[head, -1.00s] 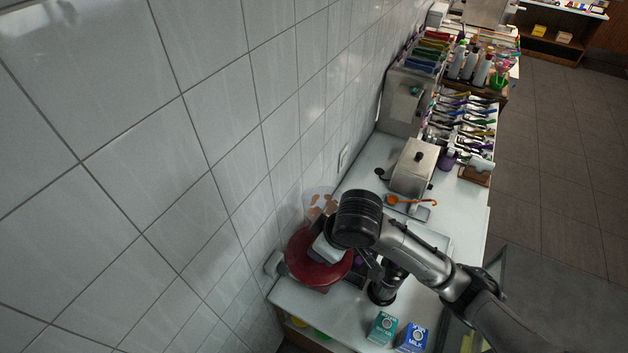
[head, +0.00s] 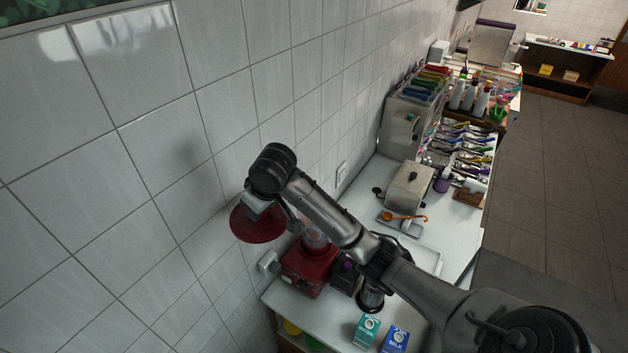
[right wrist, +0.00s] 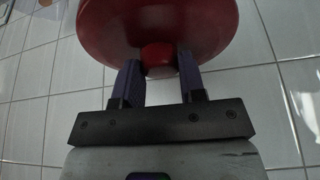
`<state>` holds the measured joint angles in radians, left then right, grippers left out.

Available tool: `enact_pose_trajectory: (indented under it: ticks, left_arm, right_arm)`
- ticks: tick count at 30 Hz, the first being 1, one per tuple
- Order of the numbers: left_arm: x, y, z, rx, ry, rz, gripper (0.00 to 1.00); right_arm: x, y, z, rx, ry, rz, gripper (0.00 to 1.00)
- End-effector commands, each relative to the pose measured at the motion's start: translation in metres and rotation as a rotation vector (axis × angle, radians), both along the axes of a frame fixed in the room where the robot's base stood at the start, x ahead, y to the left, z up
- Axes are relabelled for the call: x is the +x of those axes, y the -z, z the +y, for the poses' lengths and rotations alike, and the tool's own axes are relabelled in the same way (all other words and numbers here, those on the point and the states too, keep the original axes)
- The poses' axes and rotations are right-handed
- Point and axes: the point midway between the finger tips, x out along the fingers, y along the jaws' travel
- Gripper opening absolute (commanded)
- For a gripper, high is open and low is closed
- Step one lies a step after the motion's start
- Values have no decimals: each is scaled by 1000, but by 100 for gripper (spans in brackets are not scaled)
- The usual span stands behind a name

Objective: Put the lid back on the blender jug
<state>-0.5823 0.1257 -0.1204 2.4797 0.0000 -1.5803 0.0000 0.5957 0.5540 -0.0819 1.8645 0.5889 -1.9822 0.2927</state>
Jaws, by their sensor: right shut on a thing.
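The round red lid (head: 256,226) is held by my right gripper (head: 265,208), close to the tiled wall. In the right wrist view the lid (right wrist: 158,22) is ahead of the fingers, and its knob sits between the two fingertips (right wrist: 160,66). The blender has a red base (head: 308,272) on the counter. My left gripper is not in view.
The wall (head: 130,180) is close on the left. A dark cylindrical appliance (head: 371,293) stands right of the blender. Teal (head: 366,330) and blue (head: 396,340) cartons stand at the front. A metal box (head: 409,187) is farther back.

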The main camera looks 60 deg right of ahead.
Motion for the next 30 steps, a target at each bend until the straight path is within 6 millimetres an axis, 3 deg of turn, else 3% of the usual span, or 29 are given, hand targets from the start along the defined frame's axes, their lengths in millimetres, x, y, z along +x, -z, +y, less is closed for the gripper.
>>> enact_pose_trajectory:
  ticks: [1, 6, 12, 15, 21, 30]
  left_arm:
    - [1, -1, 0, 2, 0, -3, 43]
    - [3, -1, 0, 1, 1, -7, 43]
    - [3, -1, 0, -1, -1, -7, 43]
    - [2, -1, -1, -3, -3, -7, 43]
    - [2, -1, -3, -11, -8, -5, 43]
    - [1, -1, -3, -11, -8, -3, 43]
  right_arm:
    - [5, 2, -28, 2, 84, 3, 13]
    - [9, 20, -113, 2, 335, 5, 13]
    - [-2, 52, -184, 1, 554, 6, 13]
    - [-7, 66, -206, 0, 626, 4, 13]
    - [-13, 86, -231, -1, 703, 1, 13]
    - [-12, 100, -236, -2, 713, 2, 13]
